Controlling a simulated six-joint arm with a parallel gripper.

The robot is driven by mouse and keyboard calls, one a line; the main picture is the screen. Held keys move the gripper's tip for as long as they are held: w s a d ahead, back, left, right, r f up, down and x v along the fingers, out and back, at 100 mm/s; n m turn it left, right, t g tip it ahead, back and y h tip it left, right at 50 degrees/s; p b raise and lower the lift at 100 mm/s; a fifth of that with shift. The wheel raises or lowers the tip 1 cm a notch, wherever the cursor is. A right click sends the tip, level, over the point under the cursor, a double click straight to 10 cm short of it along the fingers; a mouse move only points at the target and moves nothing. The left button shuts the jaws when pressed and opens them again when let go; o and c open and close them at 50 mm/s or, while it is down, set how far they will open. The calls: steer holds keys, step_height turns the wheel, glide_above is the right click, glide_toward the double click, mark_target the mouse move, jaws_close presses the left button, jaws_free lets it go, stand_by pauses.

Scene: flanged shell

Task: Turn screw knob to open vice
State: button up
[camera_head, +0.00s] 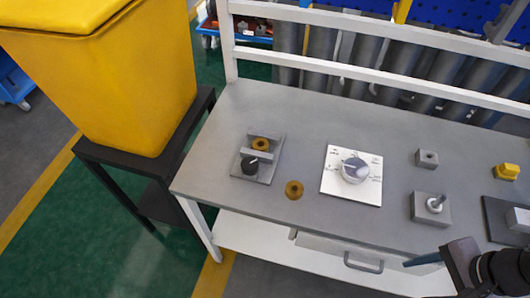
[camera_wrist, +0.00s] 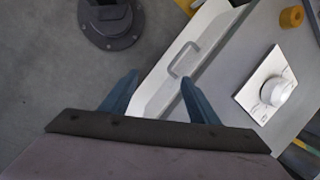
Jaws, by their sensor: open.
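The vice (camera_head: 257,160) is a grey block on a base plate at the left of the table. A black screw knob (camera_head: 250,165) sits at its front side. A brass round part (camera_head: 260,144) sits between the vice's grey blocks; I cannot tell how tightly it is held. My gripper (camera_head: 425,260) is at the table's front right edge, far from the vice. In the wrist view my gripper (camera_wrist: 160,84) shows two blue fingers spread apart with nothing between them. The vice and its knob are not in the wrist view.
A loose brass flanged part (camera_head: 294,189) lies right of the vice. A white panel with a silver dial (camera_head: 354,170) is mid-table. Grey blocks (camera_head: 430,208) and a yellow part (camera_head: 507,171) are at the right. A yellow bin (camera_head: 110,75) stands left of the table.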

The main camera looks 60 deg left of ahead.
mark_target(251, 163)
steer(key=s+a+m+g+y, duration=0.1)
steer(key=a, duration=0.6)
steer(key=a+m+g+y, duration=0.1)
steer(key=a, duration=0.6)
steer(key=s+a+m+g+y+b, duration=0.1)
steer(key=a, duration=0.7)
steer(key=shift+s+r+g, duration=0.1)
steer(key=shift+s+g, duration=0.2)
steer(key=shift+s, duration=0.05)
steer(key=s+a, duration=0.1)
steer(key=a, duration=0.2)
steer(key=s+a+m+g+y, duration=0.1)
steer(key=s+a, duration=0.1)
steer(key=a, duration=0.1)
steer(key=s+a+r+g+y, duration=0.1)
steer(key=a, duration=0.3)
steer(key=shift+s, duration=0.35)
steer(key=shift+s+a+f+m+g+y+p, duration=0.2)
steer(key=shift+s+a+g, duration=0.25)
steer(key=shift+s+a, duration=1.55)
steer(key=shift+s+a+f+m+g+y+p, duration=0.15)
steer(key=shift+s+a+m+g+y+p, duration=0.25)
steer(key=shift+s+a, duration=1.55)
steer(key=shift+s+a+f+m+g+p, duration=0.15)
steer(key=shift+s+a+g, duration=0.4)
steer(key=shift+s+a, duration=1.45)
steer(key=shift+w+a, duration=0.35)
steer(key=shift+w, duration=0.15)
steer(key=c, duration=1)
